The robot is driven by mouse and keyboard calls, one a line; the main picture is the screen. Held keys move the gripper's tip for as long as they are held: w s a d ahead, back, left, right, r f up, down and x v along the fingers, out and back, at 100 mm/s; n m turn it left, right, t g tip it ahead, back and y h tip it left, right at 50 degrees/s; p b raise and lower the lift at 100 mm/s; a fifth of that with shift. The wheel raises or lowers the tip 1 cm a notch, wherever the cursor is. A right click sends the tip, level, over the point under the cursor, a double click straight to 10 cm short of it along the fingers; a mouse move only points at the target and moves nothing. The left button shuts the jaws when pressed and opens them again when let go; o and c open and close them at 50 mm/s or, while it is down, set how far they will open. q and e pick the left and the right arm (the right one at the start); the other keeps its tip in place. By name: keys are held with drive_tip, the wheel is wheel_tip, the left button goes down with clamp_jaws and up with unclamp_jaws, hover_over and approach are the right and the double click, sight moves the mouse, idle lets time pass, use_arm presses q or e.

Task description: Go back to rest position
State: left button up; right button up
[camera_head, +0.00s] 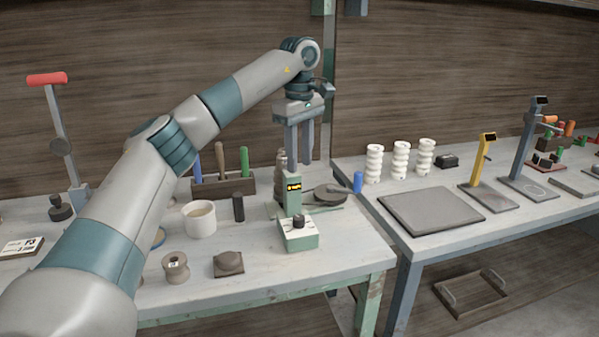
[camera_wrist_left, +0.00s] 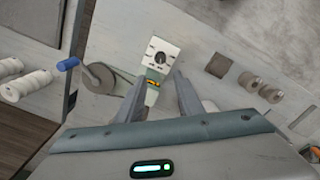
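My left gripper (camera_head: 300,160) hangs pointing down above the back of the near table, over a small green control box (camera_head: 299,238) with a dark knob and a lit display post. In the left wrist view its two fingers (camera_wrist_left: 158,82) stand apart with nothing held between them. The control box's white top and knob (camera_wrist_left: 160,54) show beyond the fingertips. Whether the fingers touch the display post, I cannot tell. My left arm reaches across the table from lower left. My right gripper is in neither view.
On the near table (camera_head: 250,287) stand a white cup (camera_head: 200,218), a spool (camera_head: 176,267), a clay lump on a slab (camera_head: 229,263) and a tool rack (camera_head: 224,186). The right table holds white coiled columns (camera_head: 400,160), a grey board (camera_head: 431,210) and a yellow stand (camera_head: 484,160).

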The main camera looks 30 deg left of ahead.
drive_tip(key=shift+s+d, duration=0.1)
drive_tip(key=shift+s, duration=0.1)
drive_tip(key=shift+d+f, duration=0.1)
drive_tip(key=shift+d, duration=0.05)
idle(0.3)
